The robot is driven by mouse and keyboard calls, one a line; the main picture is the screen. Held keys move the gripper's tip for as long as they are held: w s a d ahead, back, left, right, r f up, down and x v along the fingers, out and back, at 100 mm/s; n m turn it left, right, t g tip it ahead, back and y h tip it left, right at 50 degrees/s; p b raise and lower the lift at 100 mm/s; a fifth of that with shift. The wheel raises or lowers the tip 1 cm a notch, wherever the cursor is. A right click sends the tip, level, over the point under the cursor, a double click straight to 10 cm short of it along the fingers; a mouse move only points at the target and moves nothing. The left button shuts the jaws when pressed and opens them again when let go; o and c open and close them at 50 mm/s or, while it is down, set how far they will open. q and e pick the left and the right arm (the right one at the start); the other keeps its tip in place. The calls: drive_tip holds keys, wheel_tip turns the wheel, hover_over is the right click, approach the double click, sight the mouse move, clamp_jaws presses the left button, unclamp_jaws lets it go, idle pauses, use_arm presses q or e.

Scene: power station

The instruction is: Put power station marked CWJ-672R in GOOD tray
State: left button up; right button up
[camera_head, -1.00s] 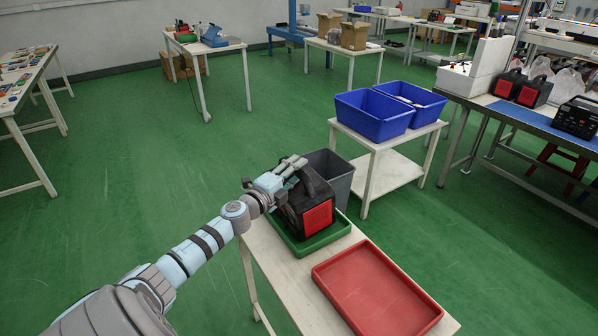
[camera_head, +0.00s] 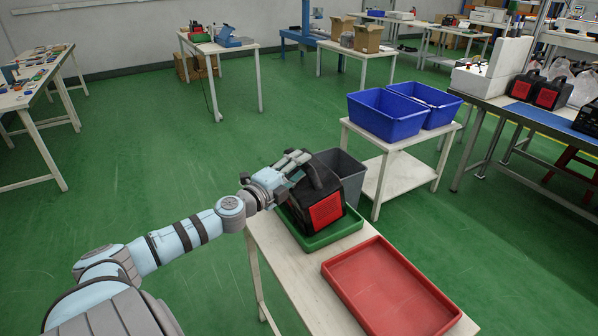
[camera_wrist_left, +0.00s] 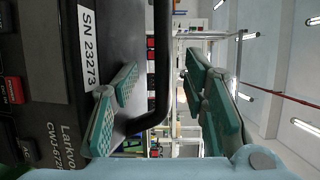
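The black power station (camera_head: 324,200) with a red panel stands in the green tray (camera_head: 337,236) on the white table. In the left wrist view, its side (camera_wrist_left: 50,60) bears a label "SN 23273" and print reading "CWJ-672", with the last character cut off or unclear. No GOOD marking is legible on the tray. My left gripper (camera_head: 291,166) is at the station's top left, by the handle. In the wrist view, its finger pads (camera_wrist_left: 162,105) stand wide apart, with the black handle (camera_wrist_left: 161,60) between them, not clamped. My right gripper is not in view.
An empty red tray (camera_head: 390,290) lies nearer on the same table. A grey bin (camera_head: 350,174) stands behind it. Two blue crates (camera_head: 385,115) sit on a white table behind. More power stations (camera_head: 538,91) stand on the right bench. The green floor at left is clear.

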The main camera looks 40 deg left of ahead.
use_arm(q)
drive_tip(key=shift+s+d+f, duration=0.15)
drive_tip(key=shift+f, duration=0.15)
drive_tip(key=shift+s+b, duration=0.3)
drive_tip(key=shift+s, duration=0.2)
drive_tip(key=shift+s+r, duration=0.1)
drive_tip(key=shift+s, duration=0.45)
drive_tip(key=shift+d, duration=0.1)
drive_tip(key=shift+o, duration=0.4)
drive_tip(key=shift+o, duration=1.8)
drive_tip(key=shift+s+r, duration=0.1)
drive_tip(key=shift+s, duration=0.1)
